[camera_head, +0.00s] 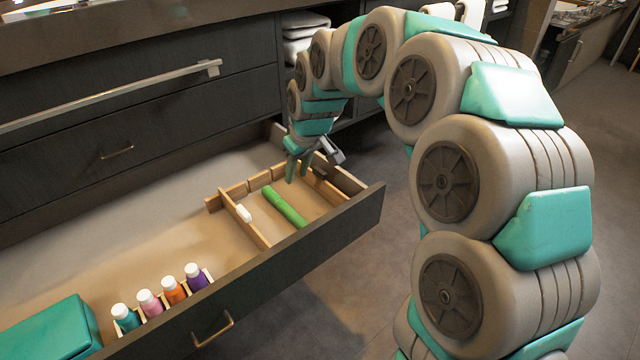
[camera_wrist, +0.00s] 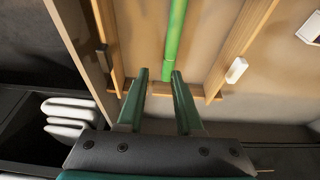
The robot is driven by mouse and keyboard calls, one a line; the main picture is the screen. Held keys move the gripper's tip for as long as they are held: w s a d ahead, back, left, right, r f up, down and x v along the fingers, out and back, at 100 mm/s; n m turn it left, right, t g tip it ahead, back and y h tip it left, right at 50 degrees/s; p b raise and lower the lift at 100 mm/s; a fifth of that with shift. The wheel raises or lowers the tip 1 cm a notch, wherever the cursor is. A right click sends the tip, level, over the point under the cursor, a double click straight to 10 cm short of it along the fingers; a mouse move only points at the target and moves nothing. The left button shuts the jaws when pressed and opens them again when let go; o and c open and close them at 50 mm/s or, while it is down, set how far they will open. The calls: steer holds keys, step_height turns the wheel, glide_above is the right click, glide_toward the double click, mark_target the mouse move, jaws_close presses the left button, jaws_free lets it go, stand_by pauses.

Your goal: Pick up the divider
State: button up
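The open drawer holds several light wooden divider strips; I cannot tell which one the task means. One long strip (camera_head: 245,222) runs from the back toward the drawer front, left of a green tube (camera_head: 287,208). In the wrist view this strip (camera_wrist: 246,42) is on the right and the tube (camera_wrist: 175,38) is in the middle. Another strip (camera_wrist: 108,42) runs along the left. A short cross strip (camera_wrist: 211,95) lies near the fingers. My gripper (camera_wrist: 160,73) is open and empty, above the tube's end. In the head view my gripper (camera_head: 297,168) is over the compartment's back right.
A small white item (camera_head: 243,212) is beside the long strip. Several capped bottles (camera_head: 160,297) stand left of it, with a teal box (camera_head: 48,330) further left. The drawer front (camera_head: 285,275) forms a raised edge. The drawer's middle floor is clear.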

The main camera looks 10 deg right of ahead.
mark_target(319, 170)
steer(key=w+d+g, duration=0.1)
steer(key=w, duration=0.1)
steer(key=w+d+f+g+h+p, duration=0.1)
steer(key=w+d, duration=0.1)
steer(key=w, duration=0.1)
steer(key=w+d+g+h+p, duration=0.1)
steer(key=w+d, duration=0.1)
steer(key=shift+w+d+f, duration=0.25)
steer(key=shift+w+f, duration=0.1)
steer(key=shift+f, duration=0.05)
step_height(319, 170, down, 2)
steer(key=shift+f, duration=0.2)
steer(key=shift+w+f+b, duration=0.15)
steer(key=shift+f+b, duration=0.15)
steer(key=shift+f, duration=2.45)
steer(key=shift+c, duration=0.2)
jaws_close()
